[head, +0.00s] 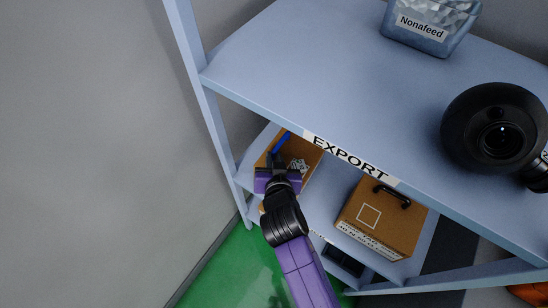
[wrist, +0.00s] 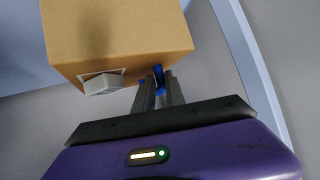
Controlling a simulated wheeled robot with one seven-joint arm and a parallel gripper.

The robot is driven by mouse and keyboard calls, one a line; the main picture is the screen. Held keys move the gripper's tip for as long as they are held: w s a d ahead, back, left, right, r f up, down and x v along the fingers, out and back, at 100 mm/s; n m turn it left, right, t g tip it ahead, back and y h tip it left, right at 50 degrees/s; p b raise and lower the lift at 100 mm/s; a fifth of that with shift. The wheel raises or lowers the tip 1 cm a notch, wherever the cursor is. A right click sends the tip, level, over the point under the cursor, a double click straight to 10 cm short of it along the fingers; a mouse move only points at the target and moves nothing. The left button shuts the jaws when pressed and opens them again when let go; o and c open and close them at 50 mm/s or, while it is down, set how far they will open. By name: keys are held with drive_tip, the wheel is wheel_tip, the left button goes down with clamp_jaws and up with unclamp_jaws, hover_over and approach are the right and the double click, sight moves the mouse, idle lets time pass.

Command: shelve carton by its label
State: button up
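A brown carton (head: 312,158) with a blue handle (head: 281,142) and a white marking sits at the left end of the level below the EXPORT label (head: 345,158). The carton (wrist: 120,35) fills the upper left of the wrist view. My gripper (head: 275,160) is at the carton's handle side. In the wrist view my gripper (wrist: 158,88) has its fingers close together on the blue handle (wrist: 158,77). Part of the carton is hidden behind my gripper in the head view. Whether it rests fully on the shelf is hard to tell.
A second brown carton (head: 387,222) with a black handle stands to the right on the same level, with a bare gap between. A clear bin labelled Nonafeed (head: 425,36) stands on the upper shelf (head: 320,70). A rack post (head: 205,105) stands close on the left, and green floor lies below.

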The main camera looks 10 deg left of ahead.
drive_tip(key=o, duration=0.4)
drive_tip(key=shift+r, duration=0.15)
drive_tip(key=shift+f, duration=0.2)
drive_tip(key=s+d+r+n+t+y, duration=0.1)
drive_tip(key=s+d+r+t+y, duration=0.3)
drive_tip(key=s+r, duration=0.65)
drive_tip(key=s+d+r+m+h, duration=0.1)
drive_tip(key=s+d+h, duration=0.1)
drive_tip(key=s+d, duration=0.6)
drive_tip(key=s+d+r+m+h, duration=0.1)
drive_tip(key=s+d+r+h, duration=0.1)
drive_tip(key=s+d, duration=0.6)
drive_tip(key=s+d+r+m+h, duration=0.1)
drive_tip(key=s+d+h, duration=0.3)
drive_tip(key=s+d, duration=0.4)
drive_tip(key=shift+s+d+r+g+b, duration=0.15)
drive_tip(key=shift+s+d+g+b, duration=0.05)
drive_tip(key=shift+d, duration=0.25)
drive_tip(key=shift+s+d+r+g+b, duration=0.1)
drive_tip(key=shift+s+d+g+b, duration=0.1)
drive_tip(key=shift+d, duration=0.25)
